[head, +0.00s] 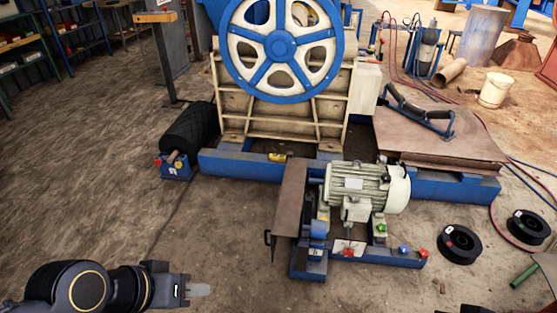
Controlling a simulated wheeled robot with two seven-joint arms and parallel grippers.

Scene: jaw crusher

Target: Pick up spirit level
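A small yellow object (277,157), which looks like the spirit level, lies on the blue base frame (235,166) of the crusher, below the spoked wheel. It is too small to make out its details. My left gripper (198,290) is at the lower left, over the bare floor, well apart from the yellow object and nearer to me. Its fingers show edge-on as one pale tip, so their opening is hidden. Nothing shows held in it. My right gripper is not in view.
An electric motor (362,187) and an upright brown guard plate (290,198) stand in front of the frame. A black roller (189,131) lies left. Black rings (460,244) and hoses are at right. The left floor is clear.

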